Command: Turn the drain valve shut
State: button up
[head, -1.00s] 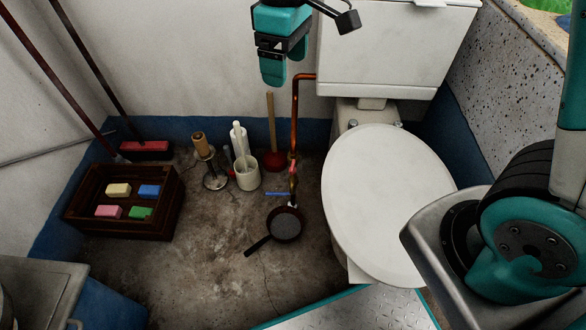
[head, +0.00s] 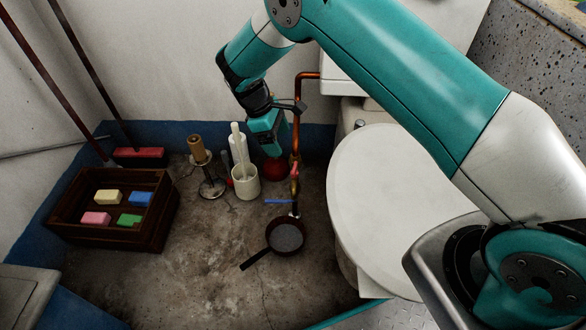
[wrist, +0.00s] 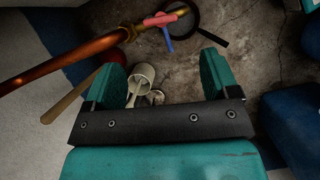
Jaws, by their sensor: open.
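A copper pipe (head: 297,100) runs down beside the toilet to a brass fitting (head: 294,187). The fitting carries a red handle (head: 294,169) and, lower, a blue lever (head: 279,201) pointing left. In the wrist view the red handle (wrist: 166,18) and blue lever (wrist: 168,42) lie just beyond the fingertips, near the top of the picture. Which of the two is the drain valve I cannot tell. My gripper (head: 273,152) is open and empty, pointing down left of the pipe; its fingers (wrist: 163,78) are apart, with neither handle between them.
A dark pan (head: 286,237) sits on the floor below the fitting. A red-cupped plunger (head: 275,171) is under my gripper, with a white brush holder (head: 245,181) and a roll stand (head: 211,187) to its left. The toilet (head: 385,205) is close on the right. A crate (head: 120,232) stands left.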

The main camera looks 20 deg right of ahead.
aim_at(295, 167)
jog(key=b+x, duration=0.2)
jog(key=x, duration=0.8)
jog(key=shift+s+f+b, duration=0.1)
jog(key=shift+f+b, duration=0.25)
jog(key=shift+b, duration=0.05)
jog(key=c, duration=0.9)
